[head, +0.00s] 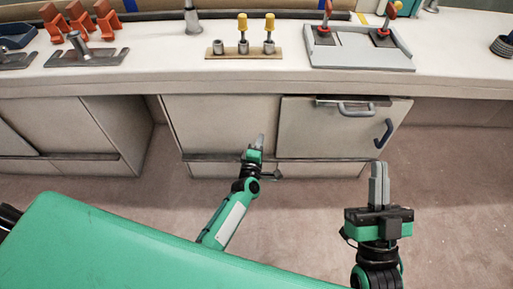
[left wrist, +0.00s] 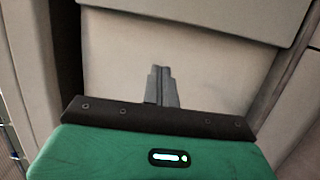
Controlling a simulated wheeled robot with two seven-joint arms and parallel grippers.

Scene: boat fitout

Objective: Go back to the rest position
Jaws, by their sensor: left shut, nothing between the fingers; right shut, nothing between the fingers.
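My left gripper (head: 259,142) is in front of the beige cabinet, before the left panel, with its fingers shut and empty. In the left wrist view its closed fingers (left wrist: 161,73) point at a pale cabinet panel (left wrist: 200,60), and nothing shows between them. My right gripper (head: 379,168) is in front of the right cabinet door (head: 325,135), its grey fingers pointing up in the picture, shut and empty. The door has a grey handle (head: 356,108) and a dark blue handle (head: 383,133). Neither gripper visibly holds anything.
The white counter (head: 240,77) runs above the cabinets. On it are a wooden board with yellow-topped pegs (head: 243,53), a grey panel with red-handled levers (head: 360,50), orange clips (head: 80,20) and a metal bracket (head: 85,55). Bare floor (head: 300,215) lies in front.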

